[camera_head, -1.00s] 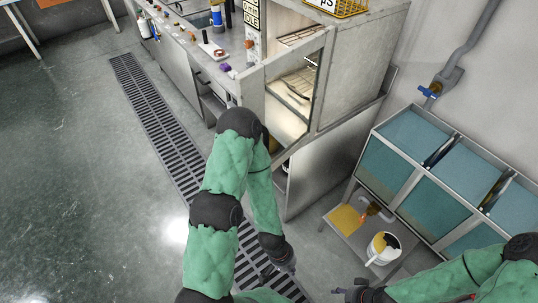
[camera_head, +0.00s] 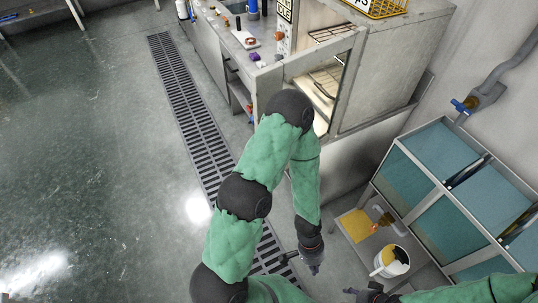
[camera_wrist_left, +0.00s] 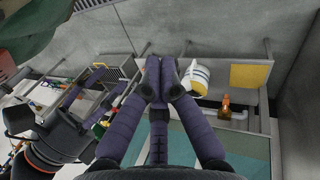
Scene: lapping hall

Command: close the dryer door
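The dryer (camera_head: 385,85) is a grey metal cabinet at the top right of the head view. Its door (camera_head: 298,66), a grey frame with a window, stands open, and wire racks show inside. My left arm's elbow hides the door's lower left part. My left gripper (camera_head: 312,265) hangs low over the floor, below and apart from the door. In the left wrist view its fingers (camera_wrist_left: 160,68) are together with nothing seen between them. My right gripper (camera_head: 366,294) is at the bottom edge, partly cut off, far from the door; its fingers are unclear.
A low stand holds a white bucket (camera_head: 391,262) and a yellow sheet (camera_head: 356,225), beside teal-panelled tanks (camera_head: 447,215) on the right. A counter with small items runs left of the dryer. A floor grate (camera_head: 190,105) crosses open floor on the left.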

